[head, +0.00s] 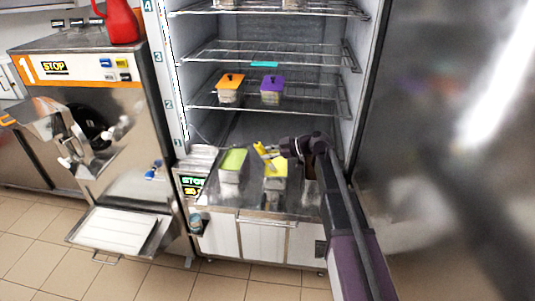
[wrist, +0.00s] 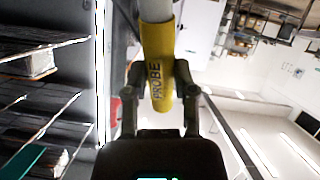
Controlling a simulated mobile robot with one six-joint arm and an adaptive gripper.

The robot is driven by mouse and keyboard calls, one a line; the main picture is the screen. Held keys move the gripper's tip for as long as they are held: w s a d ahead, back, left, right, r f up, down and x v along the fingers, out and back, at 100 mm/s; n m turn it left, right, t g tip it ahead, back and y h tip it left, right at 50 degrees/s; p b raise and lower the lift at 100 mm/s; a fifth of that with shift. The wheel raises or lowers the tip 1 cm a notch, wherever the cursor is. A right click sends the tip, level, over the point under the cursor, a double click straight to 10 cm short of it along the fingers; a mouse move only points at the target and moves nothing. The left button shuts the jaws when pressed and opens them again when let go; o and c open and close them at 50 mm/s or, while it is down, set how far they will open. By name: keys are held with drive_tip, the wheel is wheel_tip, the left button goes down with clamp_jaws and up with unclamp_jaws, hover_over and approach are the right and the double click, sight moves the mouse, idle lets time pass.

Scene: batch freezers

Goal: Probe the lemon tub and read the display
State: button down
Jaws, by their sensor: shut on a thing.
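The yellow probe (wrist: 157,75), marked PROBE, is held between the fingers of my gripper (wrist: 160,100) in the wrist view. In the head view my gripper (head: 281,149) is shut on the yellow probe (head: 262,152), which sits tilted just above a tub with a yellow top (head: 275,169). That yellow-topped tub is likely the lemon one; its label cannot be read. Whether the probe's tip touches it cannot be told. A green-topped tub (head: 233,160) stands to its left. A small lit display (wrist: 152,178) is cut off at the wrist view's bottom edge; I cannot read it.
Wire shelves (head: 270,52) fill the open freezer cabinet above. An orange-topped tub (head: 231,80) and a purple-topped tub (head: 272,84) stand on one shelf. A batch freezer (head: 85,80) with a red jug (head: 122,22) on top stands left. A dark tub is partly hidden behind my arm.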

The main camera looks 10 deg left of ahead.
drive_tip(key=shift+f+b, duration=0.4)
drive_tip(key=shift+f, duration=0.15)
idle(1.2)
drive_tip(key=shift+r+p, duration=5)
drive_tip(key=shift+f, duration=0.1)
wheel_tip(320, 180, down, 6)
drive_tip(key=b, duration=0.6)
drive_tip(key=shift+r, duration=0.25)
